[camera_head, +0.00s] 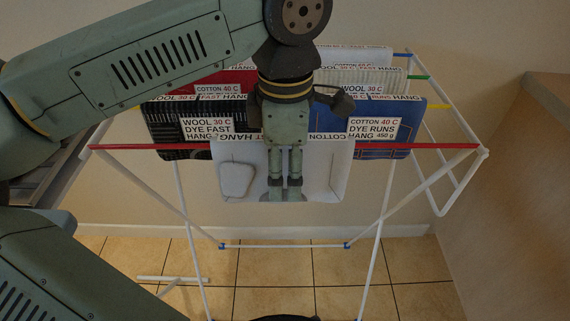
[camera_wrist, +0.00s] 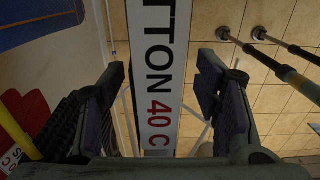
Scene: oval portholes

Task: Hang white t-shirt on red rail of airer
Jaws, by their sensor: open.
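The white t-shirt (camera_head: 325,172) hangs over the red rail (camera_head: 435,146) of the airer, near the rail's middle. A paler patch shows on its front at the left. Its label strip lies along the rail top. My gripper (camera_head: 283,192) points down in front of the shirt and hides its middle. In the wrist view my gripper (camera_wrist: 162,78) is open, with a finger on each side of the label strip (camera_wrist: 158,110), which reads "COTTON 40 C". Both fingers look apart from it.
Behind the red rail hang a black cloth (camera_head: 165,118), a blue cloth (camera_head: 335,118), a red cloth (camera_head: 220,77) and pale cloths (camera_head: 385,80) with labels. A yellow rail end (camera_head: 438,106) shows at right. The red rail is bare on both sides of the shirt. A wooden cabinet (camera_head: 510,200) stands right.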

